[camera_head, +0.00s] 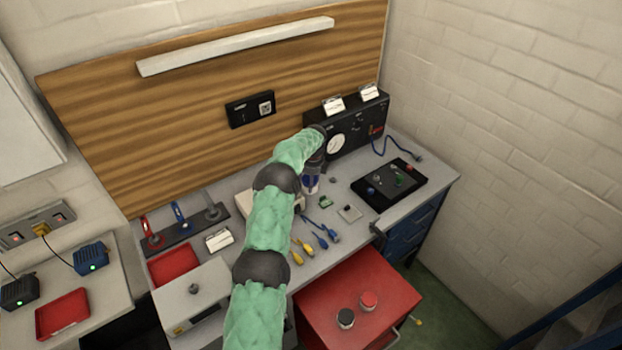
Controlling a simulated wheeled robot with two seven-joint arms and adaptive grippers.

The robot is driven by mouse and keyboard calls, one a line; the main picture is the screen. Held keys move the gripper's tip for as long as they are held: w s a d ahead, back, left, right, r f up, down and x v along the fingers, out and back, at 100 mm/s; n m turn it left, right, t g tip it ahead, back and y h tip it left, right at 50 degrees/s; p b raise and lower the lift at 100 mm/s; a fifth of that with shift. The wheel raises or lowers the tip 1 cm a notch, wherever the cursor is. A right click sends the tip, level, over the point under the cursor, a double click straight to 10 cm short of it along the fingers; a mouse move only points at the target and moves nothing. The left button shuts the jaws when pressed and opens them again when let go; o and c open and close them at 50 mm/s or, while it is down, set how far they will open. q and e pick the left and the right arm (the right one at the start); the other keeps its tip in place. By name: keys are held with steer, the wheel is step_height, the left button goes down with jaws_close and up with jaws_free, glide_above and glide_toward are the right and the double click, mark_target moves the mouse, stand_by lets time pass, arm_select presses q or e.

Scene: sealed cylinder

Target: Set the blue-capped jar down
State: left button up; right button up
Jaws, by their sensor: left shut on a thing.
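My left arm reaches up from the bottom over the workbench (226,256), and its dark left gripper (313,172) points down above the bench. The gripper is shut on a small jar with a blue part, the blue-capped jar (311,184), which shows just below and between the fingers. The jar looks upright; whether its base touches the bench top is too small to tell. Part of the jar is hidden by the fingers. My right gripper is not in view.
A black instrument panel (352,130) stands behind the gripper. A dark tray (390,184) is to the right. Connectors (310,246) and small boards lie in front. A red cabinet (340,285) carries a black-capped jar (346,318) and a red-capped jar (368,300).

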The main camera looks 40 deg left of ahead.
arm_select(q)
steer(key=shift+s+f, duration=0.15)
steer(key=shift+f, duration=0.45)
steer(key=shift+f+b, duration=0.9)
steer(key=shift+f, duration=1.5)
steer(key=shift+f+b, duration=0.55)
steer(key=o, duration=1.3)
steer(key=r, duration=0.4)
steer(key=d+r, duration=0.1)
steer(key=r, duration=0.6)
steer(key=shift+s+d+r, duration=0.2)
steer(key=shift+d+r, duration=0.1)
steer(key=shift+r, duration=0.1)
